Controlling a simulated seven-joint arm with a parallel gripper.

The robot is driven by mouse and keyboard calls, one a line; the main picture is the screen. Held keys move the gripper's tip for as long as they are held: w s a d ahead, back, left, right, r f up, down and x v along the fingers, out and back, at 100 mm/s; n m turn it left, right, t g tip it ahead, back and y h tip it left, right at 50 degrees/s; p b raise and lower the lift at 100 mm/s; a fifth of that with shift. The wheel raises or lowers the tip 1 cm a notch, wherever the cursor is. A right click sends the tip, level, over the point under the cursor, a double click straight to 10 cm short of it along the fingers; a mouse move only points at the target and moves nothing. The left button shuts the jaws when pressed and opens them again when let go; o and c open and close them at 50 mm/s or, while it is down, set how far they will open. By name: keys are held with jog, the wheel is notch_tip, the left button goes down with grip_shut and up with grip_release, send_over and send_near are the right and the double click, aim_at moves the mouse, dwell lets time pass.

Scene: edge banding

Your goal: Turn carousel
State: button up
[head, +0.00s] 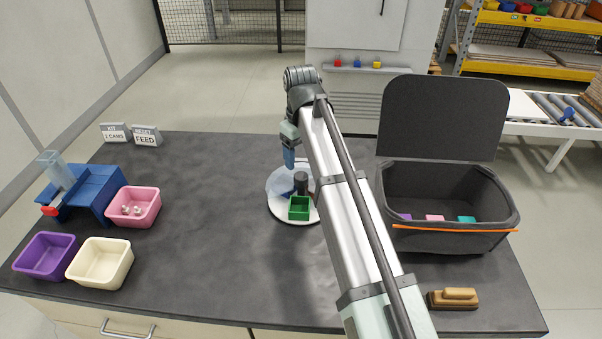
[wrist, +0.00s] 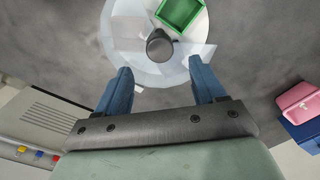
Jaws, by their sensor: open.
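The carousel (head: 281,213) is a white round disc with clear upright panels, on the dark worktop in the middle of the head view; its white rim also shows in the wrist view (wrist: 150,81). A dark round knob (head: 301,181) stands at its centre, also seen in the wrist view (wrist: 159,46). An open green box (head: 299,209) sits on the near side of the disc; it shows at the top of the wrist view (wrist: 181,10). My gripper (wrist: 160,68) is open and empty above the carousel's edge, its blue fingers apart from the knob. My arm hides the carousel's right side.
A dark open-lidded crate (head: 450,238) stands right, with a brown brush (head: 454,298) before it. Pink (head: 145,213), purple (head: 42,272) and cream (head: 85,279) bins and a blue dispenser (head: 92,188) stand left. The worktop between them and the carousel is clear.

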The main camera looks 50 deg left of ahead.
aim_at(301, 175)
jog(key=shift+f, duration=3.5)
jog(key=shift+c, duration=0.2)
grip_shut()
